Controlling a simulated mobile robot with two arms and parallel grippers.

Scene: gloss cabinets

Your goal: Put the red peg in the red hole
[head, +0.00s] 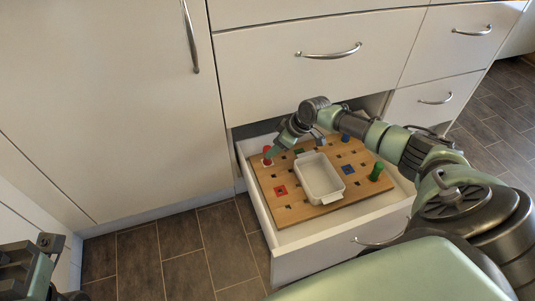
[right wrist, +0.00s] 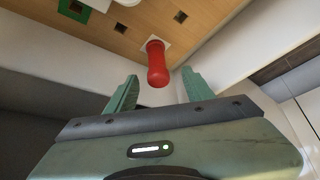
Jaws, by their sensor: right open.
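The red peg (head: 266,149) stands upright on a white square at the far left corner of the wooden board; it also shows in the right wrist view (right wrist: 157,65). The red hole, a dark hole in a red square (head: 281,190), is empty near the board's left edge. My right gripper (right wrist: 156,88) is open, its fingers either side of the line to the red peg, and nothing is clamped. In the head view it is at the red peg, partly hidden by its own wrist. My left gripper (head: 28,268) is at the lower left, far from the board, its fingers unclear.
The board (head: 297,213) lies in an open white drawer (head: 262,211). A white dish (head: 320,180) sits on the board's middle. A green peg (head: 375,172) and a blue peg (head: 345,137) stand on the right and far sides. A blue square (head: 348,169) is right of the dish.

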